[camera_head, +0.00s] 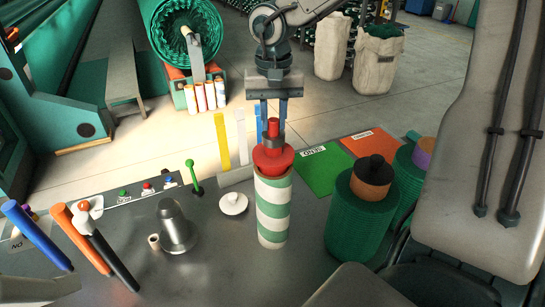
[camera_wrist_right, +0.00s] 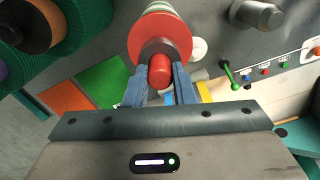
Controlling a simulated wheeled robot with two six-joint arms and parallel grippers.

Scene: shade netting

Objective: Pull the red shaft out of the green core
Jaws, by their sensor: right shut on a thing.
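The green core (camera_head: 273,227) is a green-and-white striped tube standing upright on the dark bench. The red shaft (camera_head: 272,160) shows above it, with a wide red flange at the core's top end and a narrower stem upward; any part inside the core is hidden. My right gripper (camera_head: 271,128) comes from above, its blue fingers on both sides of the stem, shut on it. In the wrist view the right gripper (camera_wrist_right: 162,72) holds the dark collar behind the shaft's red end (camera_wrist_right: 160,68). The core (camera_wrist_right: 172,5) is partly hidden behind the flange. My left gripper is not in view.
Green rolls (camera_head: 358,228) stand close right of the core. Coloured-handled tools (camera_head: 88,238) lie farther left. Green (camera_head: 318,168) and orange (camera_head: 373,144) mats are behind right.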

